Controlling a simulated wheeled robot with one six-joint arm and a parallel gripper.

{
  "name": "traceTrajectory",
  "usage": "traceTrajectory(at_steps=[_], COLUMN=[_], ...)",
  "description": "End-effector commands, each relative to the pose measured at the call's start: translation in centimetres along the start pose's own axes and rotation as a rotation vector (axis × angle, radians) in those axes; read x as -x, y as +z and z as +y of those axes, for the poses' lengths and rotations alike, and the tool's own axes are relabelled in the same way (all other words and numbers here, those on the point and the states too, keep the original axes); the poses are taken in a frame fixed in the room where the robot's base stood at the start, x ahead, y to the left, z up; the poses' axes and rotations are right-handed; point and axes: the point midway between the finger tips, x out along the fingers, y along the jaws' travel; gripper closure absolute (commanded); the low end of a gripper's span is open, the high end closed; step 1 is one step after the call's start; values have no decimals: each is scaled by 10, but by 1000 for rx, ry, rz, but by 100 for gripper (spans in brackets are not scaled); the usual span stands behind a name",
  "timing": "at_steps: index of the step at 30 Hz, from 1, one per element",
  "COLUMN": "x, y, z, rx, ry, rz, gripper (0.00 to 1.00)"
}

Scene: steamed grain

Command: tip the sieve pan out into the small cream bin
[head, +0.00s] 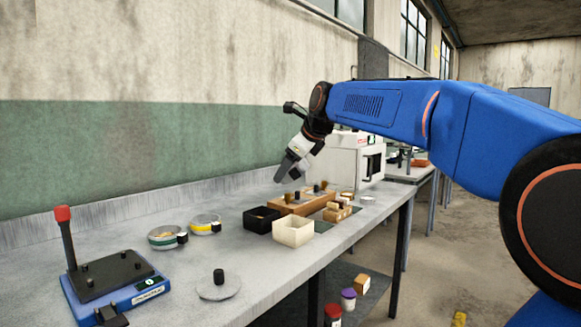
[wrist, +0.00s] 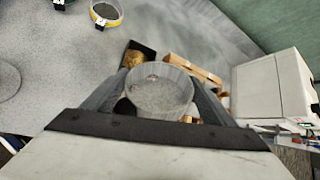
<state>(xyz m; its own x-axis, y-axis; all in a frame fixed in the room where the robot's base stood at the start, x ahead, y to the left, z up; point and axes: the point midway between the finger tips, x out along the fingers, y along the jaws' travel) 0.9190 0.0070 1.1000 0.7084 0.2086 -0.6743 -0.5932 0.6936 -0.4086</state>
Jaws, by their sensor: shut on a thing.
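My gripper (head: 287,171) is raised above the bench, tilted down, over the area behind the bins. In the wrist view its fingers (wrist: 160,82) are shut on a round, pale, clear-walled pan (wrist: 160,96), which I take to be the sieve pan. Its inside looks speckled grey; I cannot tell how much is in it. In the head view the pan cannot be made out clearly at the gripper. The small cream bin (head: 293,232) stands on the bench, below the gripper and nearer the front edge. In the wrist view the bin is hidden behind the pan.
A black bin (head: 262,219) stands left of the cream bin. A wooden block (head: 290,207) with dark knobs lies behind. Two round dishes (head: 205,226), a lidded disc (head: 218,290) and a blue scale (head: 118,290) are at the left. A white machine (head: 350,160) stands at the back right.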

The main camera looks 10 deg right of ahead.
Motion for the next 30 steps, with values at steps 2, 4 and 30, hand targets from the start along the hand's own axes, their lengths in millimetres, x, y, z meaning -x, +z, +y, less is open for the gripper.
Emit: traceTrajectory(at_steps=[2, 4, 30], x=[0, 1, 7], y=[0, 0, 6], z=[0, 0, -4], rx=[-9, -23, -388], ry=[4, 10, 164], rz=[-9, -22, -392], gripper=[84, 84, 84])
